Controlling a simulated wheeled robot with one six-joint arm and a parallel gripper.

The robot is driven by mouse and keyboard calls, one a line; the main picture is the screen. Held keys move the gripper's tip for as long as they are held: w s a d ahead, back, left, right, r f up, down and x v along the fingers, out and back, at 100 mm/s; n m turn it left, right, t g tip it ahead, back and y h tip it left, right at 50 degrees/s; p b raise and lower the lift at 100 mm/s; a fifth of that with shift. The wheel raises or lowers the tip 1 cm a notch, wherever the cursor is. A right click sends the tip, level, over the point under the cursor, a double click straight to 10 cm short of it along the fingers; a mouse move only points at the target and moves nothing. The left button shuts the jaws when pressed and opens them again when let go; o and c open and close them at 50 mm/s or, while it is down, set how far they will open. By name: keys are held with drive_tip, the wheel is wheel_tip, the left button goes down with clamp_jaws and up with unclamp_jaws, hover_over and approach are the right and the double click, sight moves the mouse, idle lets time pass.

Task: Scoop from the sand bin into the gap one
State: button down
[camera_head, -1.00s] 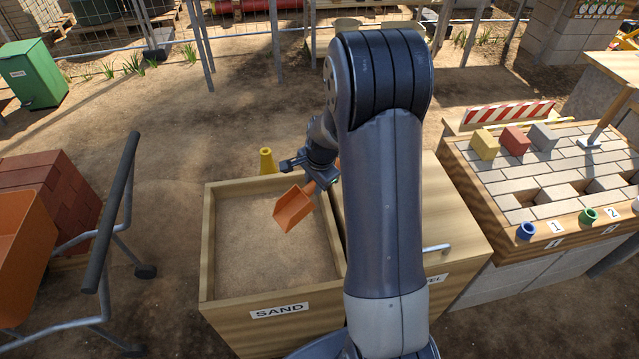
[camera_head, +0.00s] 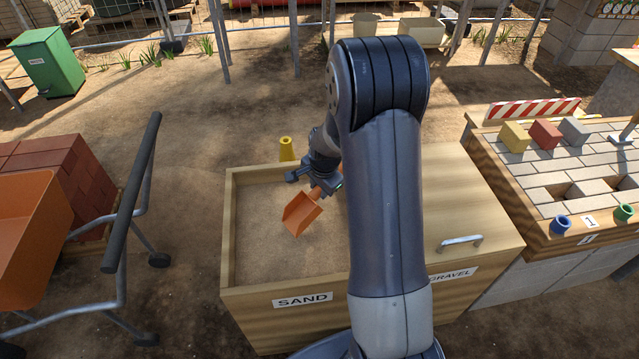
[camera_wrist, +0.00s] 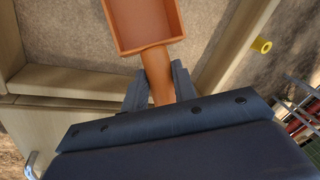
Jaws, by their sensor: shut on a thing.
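My gripper (camera_head: 318,180) is shut on the handle of an orange scoop (camera_head: 301,213). It holds the scoop over the open sand bin (camera_head: 254,298), toward the bin's right side. In the wrist view the scoop (camera_wrist: 145,22) appears empty, with its handle between my fingers (camera_wrist: 158,88). Sand (camera_head: 262,245) fills the bin with a fairly even surface. Gap one, behind the label 1 (camera_head: 590,221), is an opening (camera_head: 556,192) in the paved bench at the right. My arm hides part of the bin's right side.
A closed gravel bin (camera_head: 475,215) with a metal handle adjoins the sand bin. Yellow, red and grey blocks (camera_head: 545,134) stand on the bench. An orange barrow (camera_head: 30,225) and its dark handle bar (camera_head: 132,190) are at the left.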

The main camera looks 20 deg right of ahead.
wheel_tip(320, 180, down, 10)
drive_tip(key=b, duration=0.6)
drive_tip(key=shift+b, duration=0.4)
drive_tip(key=shift+r, duration=0.15)
idle(0.3)
wheel_tip(320, 180, up, 16)
drive_tip(key=p, duration=1.1)
